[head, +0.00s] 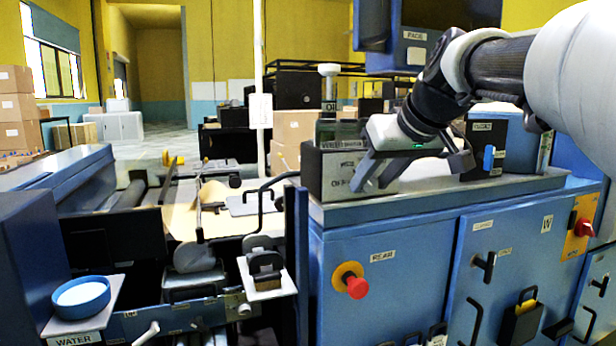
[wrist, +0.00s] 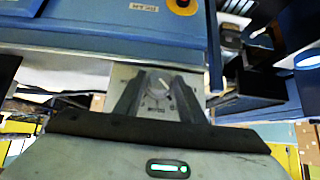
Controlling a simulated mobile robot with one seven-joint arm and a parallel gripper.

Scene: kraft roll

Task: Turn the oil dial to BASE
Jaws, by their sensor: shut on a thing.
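The oil dial (wrist: 157,89) is a grey knob with a pale pointer line on a light plate with marks around it, in the wrist view, which shows the scene upside down. The lettering is too blurred to read, so I cannot tell which mark it points at. My gripper (wrist: 158,80) has one finger on each side of the knob and is shut on it. In the head view my gripper (head: 366,184) reaches down at the front of the metal oil box (head: 338,178) on the blue cabinet. The dial itself is hidden there behind the fingers.
A red button on a yellow base (head: 351,281) sits below on the blue cabinet (head: 420,270) front. A blue water bowl (head: 81,296) and rollers are at lower left.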

